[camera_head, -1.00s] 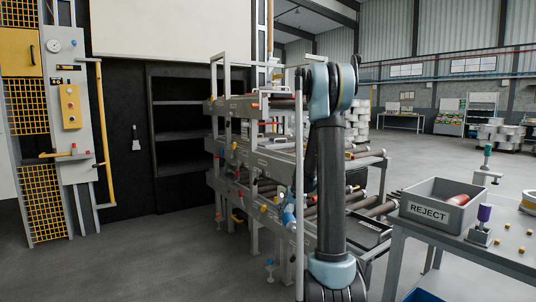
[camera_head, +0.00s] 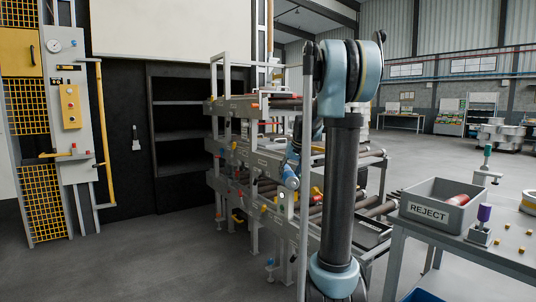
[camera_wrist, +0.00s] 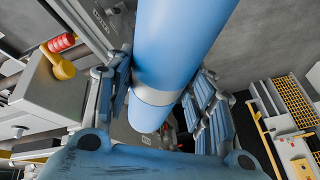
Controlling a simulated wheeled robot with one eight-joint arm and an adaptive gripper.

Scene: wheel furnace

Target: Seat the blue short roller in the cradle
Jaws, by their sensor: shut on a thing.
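In the wrist view, a large blue roller (camera_wrist: 178,45) with a pale grey band runs from the top edge down between the finger pads of my gripper (camera_wrist: 163,100). The gripper is shut on it, with one pad row on each side. The roller's lower end shows just past the band. In the head view my arm stands in front of the roller rack, and its blue wrist parts (camera_head: 290,178) are beside the middle tier. The gripper's fingers are too small to make out there. I cannot pick out the cradle with certainty in either view.
The grey rack (camera_head: 262,160) has several tiers with dark rollers and posts close to my arm. At right, a grey REJECT bin (camera_head: 428,214) holding a red roller (camera_head: 459,199) stands on a table. In the wrist view, a yellow knob (camera_wrist: 62,68) and red part (camera_wrist: 61,42) are at left. Open floor lies left.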

